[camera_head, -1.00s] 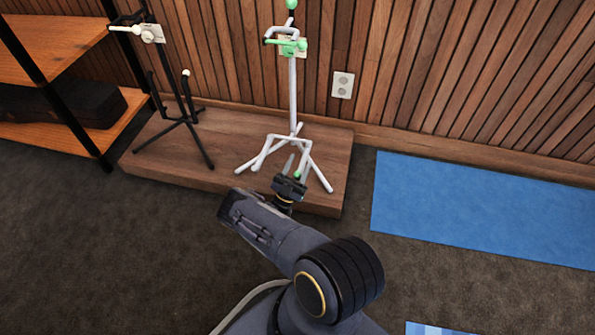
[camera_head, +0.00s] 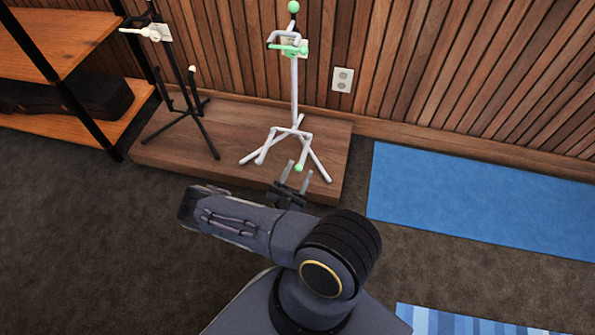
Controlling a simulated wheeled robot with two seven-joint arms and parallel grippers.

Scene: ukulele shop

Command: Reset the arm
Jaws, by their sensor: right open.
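My right gripper (camera_head: 296,177) shows in the head view with its two fingers apart and nothing between them. It points away from me, in front of the wooden platform's near edge. My right arm (camera_head: 290,240) is folded across the lower middle of the picture. My left gripper is not in view.
A white stand with green tips (camera_head: 294,100) and a black stand (camera_head: 183,110) are on the low wooden platform (camera_head: 225,172). A shelf with a black case (camera_head: 95,96) is at the left. A blue mat (camera_head: 480,200) and striped mat (camera_head: 455,322) lie at the right. Dark carpet (camera_head: 90,250) is open at lower left.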

